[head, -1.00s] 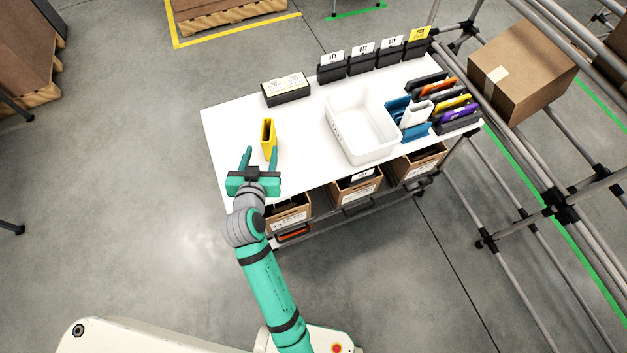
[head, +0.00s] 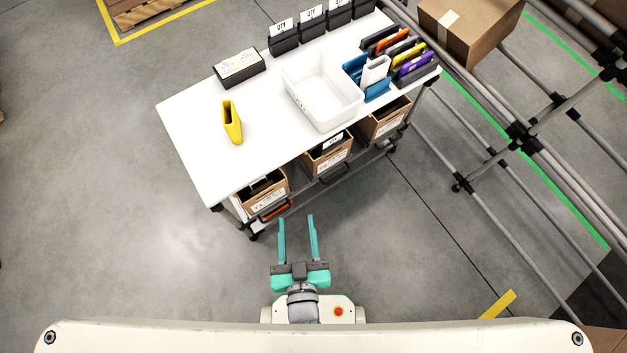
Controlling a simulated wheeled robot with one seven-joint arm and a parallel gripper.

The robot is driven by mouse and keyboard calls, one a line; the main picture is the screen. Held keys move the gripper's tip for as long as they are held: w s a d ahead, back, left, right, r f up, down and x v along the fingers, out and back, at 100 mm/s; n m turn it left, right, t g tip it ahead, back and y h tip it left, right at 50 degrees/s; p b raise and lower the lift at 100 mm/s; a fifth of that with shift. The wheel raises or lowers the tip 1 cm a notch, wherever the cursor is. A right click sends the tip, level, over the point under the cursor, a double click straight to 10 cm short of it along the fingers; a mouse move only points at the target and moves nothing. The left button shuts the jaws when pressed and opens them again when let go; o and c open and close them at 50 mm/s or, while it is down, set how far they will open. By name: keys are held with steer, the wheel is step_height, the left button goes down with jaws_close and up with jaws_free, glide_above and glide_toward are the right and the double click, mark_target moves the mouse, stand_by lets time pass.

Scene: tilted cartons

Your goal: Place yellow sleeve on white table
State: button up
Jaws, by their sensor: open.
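The yellow sleeve (head: 232,122) stands on the left part of the white table (head: 190,135), with bare tabletop around it. Nothing is holding it. My gripper (head: 297,220) is open and empty, its two teal fingers apart. It is in front of the table's near edge, over the floor and close to my base, well clear of the sleeve.
A white bin (head: 322,95) stands mid-table, with a rack of coloured sleeves (head: 395,65) to its right. A black labelled box (head: 239,67) is behind the yellow sleeve. Cartons (head: 328,155) sit below the front edge. Pipe racking (head: 520,130) is at right.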

steer(key=shift+o, duration=0.5)
steer(key=s+d+r+m+h, duration=0.1)
steer(key=s+d+r, duration=0.3)
steer(key=s, duration=0.2)
steer(key=shift+s+t+h, duration=0.25)
steer(key=shift+t+h, duration=0.05)
steer(key=n+g+y, duration=0.2)
steer(key=y, duration=0.1)
glide_toward(230, 125)
steer(key=w+a, duration=0.1)
steer(key=w, duration=0.4)
steer(key=x, duration=0.2)
steer(key=f+x, duration=0.1)
steer(key=x, duration=0.2)
steer(key=shift+s, duration=0.25)
steer(key=shift+x, duration=2.7)
steer(key=shift+s+a+f, duration=0.1)
steer(key=shift+s+f, duration=0.05)
steer(key=shift+f, duration=0.05)
jaws_close()
